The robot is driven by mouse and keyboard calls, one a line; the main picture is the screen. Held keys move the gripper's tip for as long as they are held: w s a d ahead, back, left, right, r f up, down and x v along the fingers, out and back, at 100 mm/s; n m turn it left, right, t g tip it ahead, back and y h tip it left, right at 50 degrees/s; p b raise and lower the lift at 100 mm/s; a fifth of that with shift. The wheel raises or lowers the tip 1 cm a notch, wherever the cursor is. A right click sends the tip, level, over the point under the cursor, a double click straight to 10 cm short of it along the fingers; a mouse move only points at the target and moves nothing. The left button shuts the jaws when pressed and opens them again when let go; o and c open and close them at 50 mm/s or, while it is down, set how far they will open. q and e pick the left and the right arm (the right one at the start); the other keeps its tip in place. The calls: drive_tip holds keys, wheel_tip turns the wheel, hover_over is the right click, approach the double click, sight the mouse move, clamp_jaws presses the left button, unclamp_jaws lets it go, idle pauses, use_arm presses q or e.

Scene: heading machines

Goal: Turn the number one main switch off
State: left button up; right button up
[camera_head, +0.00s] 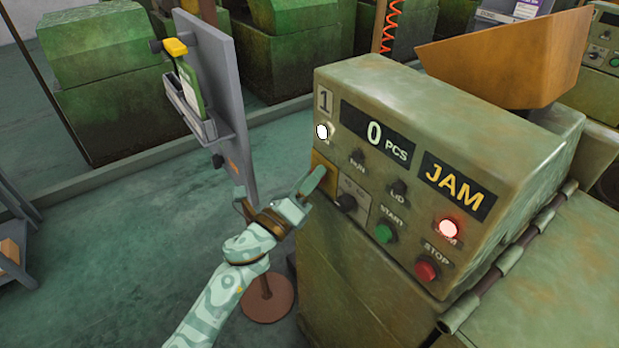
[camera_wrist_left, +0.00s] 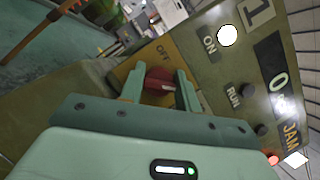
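The number one machine (camera_head: 450,130) carries a "1" plate, a "0 PCS" display and a "JAM" display. Its white ON lamp (camera_head: 322,131) is lit. The main switch is a red knob (camera_wrist_left: 159,80) on a yellow plate (camera_head: 323,173) marked OFF; a pale mark shows on the knob's right side in the left wrist view. My left gripper (camera_head: 309,190) is at this plate, its fingers apart on either side of the knob (camera_wrist_left: 161,82). Whether they touch it I cannot tell. The head view hides the knob behind the gripper. My right gripper is not in view.
A grey stand (camera_head: 215,80) with a holder rises left of my arm. An orange hopper (camera_head: 505,60) sits behind.

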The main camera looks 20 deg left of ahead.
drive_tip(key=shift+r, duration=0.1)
